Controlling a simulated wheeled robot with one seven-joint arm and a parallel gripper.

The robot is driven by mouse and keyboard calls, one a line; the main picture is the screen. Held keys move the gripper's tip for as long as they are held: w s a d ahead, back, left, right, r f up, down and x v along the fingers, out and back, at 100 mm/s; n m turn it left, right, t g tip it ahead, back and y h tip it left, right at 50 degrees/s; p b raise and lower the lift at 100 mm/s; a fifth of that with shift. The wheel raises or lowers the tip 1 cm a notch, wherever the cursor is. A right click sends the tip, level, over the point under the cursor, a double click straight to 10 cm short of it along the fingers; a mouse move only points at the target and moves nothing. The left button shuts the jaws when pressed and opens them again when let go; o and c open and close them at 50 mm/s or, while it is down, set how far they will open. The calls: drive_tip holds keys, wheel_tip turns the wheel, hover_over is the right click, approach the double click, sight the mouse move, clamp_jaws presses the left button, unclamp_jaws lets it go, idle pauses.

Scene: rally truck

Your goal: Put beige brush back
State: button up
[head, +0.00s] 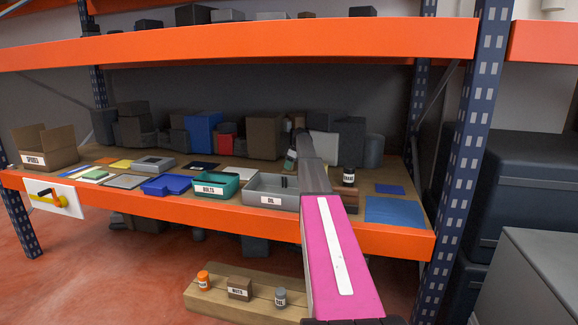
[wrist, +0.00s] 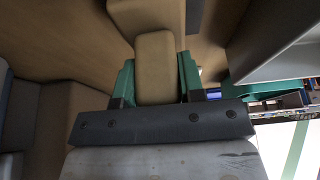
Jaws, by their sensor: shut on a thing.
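The beige brush (wrist: 155,62) shows in the wrist view as a rounded, light brown block. It sits between the two green fingers of my gripper (wrist: 156,78), which is shut on it. Its far end meets or overlaps a brown surface, and I cannot tell whether it touches. In the head view my gripper (head: 291,158) is over the back of the shelf board, behind the grey tray, mostly hidden by my own arm. I cannot make out the brush in that view.
Dark boxes line the back. A blue mat (head: 393,211) lies at the right. An orange upper shelf (head: 240,43) hangs above.

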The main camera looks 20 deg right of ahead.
drive_tip(key=shift+f, duration=0.2)
drive_tip(key=o, duration=1.1)
drive_tip(key=shift+o, duration=0.2)
